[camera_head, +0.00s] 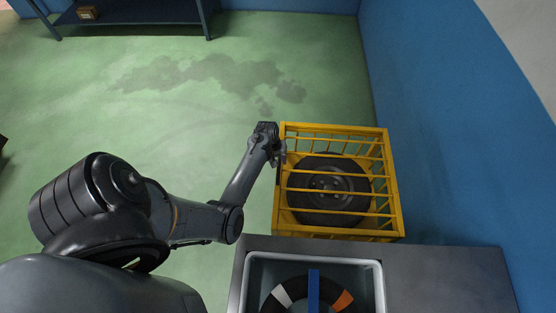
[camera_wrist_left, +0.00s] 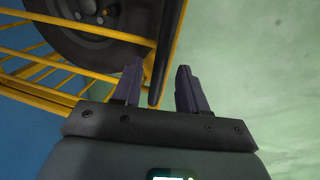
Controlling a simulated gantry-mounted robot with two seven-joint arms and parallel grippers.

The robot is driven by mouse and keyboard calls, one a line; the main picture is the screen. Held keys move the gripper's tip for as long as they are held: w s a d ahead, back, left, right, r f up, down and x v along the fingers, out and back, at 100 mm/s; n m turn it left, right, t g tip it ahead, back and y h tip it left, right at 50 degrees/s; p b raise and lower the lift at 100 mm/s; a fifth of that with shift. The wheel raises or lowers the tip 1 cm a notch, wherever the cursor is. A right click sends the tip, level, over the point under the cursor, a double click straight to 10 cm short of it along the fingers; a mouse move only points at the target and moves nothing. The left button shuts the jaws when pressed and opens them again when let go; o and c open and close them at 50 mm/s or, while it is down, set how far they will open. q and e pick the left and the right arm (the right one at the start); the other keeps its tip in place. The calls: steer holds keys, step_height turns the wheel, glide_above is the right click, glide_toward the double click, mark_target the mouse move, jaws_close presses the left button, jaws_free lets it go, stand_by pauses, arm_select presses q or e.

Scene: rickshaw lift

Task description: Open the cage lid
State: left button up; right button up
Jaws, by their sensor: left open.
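The yellow cage (camera_head: 393,190) stands on the floor with its barred lid (camera_head: 330,127) lying closed across the top. A dark wheel with a tyre (camera_head: 328,190) lies inside under the bars; it also shows in the left wrist view (camera_wrist_left: 85,40). My left gripper (camera_head: 279,152) is at the lid's left edge. In the left wrist view its two fingers (camera_wrist_left: 160,75) are open, one on each side of a dark bar-like handle (camera_wrist_left: 159,72) beside the yellow frame. I cannot tell whether the fingers touch it. My right gripper is not in view.
A grey counter (camera_head: 440,270) with a sink basin (camera_head: 380,285) stands in front of the cage. A striped ring and a blue bar are in the basin. A blue wall (camera_head: 450,150) is close on the right. Green floor (camera_head: 170,130) is clear to the left.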

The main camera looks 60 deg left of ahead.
arm_select(q)
steer(key=shift+f, duration=0.15)
jaws_close()
stand_by(0.4)
